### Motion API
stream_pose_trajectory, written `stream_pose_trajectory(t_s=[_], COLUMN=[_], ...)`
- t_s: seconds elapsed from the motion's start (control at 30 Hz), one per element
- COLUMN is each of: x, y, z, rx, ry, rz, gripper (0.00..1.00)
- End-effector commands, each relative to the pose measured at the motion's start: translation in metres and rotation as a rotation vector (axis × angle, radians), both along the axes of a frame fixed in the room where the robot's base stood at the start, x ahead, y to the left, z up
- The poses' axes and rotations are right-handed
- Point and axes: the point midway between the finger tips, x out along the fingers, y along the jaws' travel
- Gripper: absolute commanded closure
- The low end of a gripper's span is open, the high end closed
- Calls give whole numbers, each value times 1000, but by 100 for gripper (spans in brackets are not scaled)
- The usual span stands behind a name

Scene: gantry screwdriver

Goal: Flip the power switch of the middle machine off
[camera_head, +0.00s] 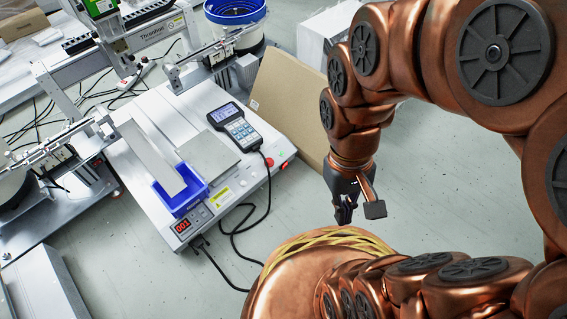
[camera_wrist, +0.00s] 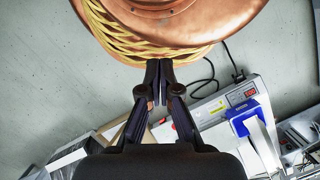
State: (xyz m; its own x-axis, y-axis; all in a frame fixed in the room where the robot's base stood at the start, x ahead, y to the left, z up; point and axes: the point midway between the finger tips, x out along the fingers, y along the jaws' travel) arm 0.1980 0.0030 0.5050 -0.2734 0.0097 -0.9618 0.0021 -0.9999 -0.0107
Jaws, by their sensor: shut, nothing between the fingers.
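The middle machine (camera_head: 150,118) is a white gantry unit with a red digital display (camera_head: 183,225) on its front face. Small controls (camera_head: 202,211) sit beside the display, too small to tell which one is the power switch or how it is set. Red buttons (camera_head: 271,162) show near its right corner. The machine also shows upside down in the wrist view (camera_wrist: 212,112), with its lit display (camera_wrist: 250,93). My gripper (camera_head: 345,210) hangs to the right of the machine, apart from it. In the wrist view my gripper (camera_wrist: 159,66) is shut and empty, its tips near my own base.
A handheld controller (camera_head: 235,127) and a blue tray (camera_head: 180,198) sit on the machine. A black cable (camera_head: 238,230) loops over the floor in front. A cardboard panel (camera_head: 287,103) leans behind its right side. Other machines stand left and behind. Floor between machine and gripper is mostly open.

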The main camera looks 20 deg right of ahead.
Motion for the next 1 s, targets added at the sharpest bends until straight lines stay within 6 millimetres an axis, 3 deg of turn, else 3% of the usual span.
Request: stream_pose_trajectory(t_s=[0.03,0.1,0.33,1.0], x=[-2,-6,-15,-17], y=[0,1,0,-1], z=[25,43,88,90], rx=[2,3,4,2], ry=[9,18,36,36], rz=[0,1,10,12], gripper=[100,100,100,100])
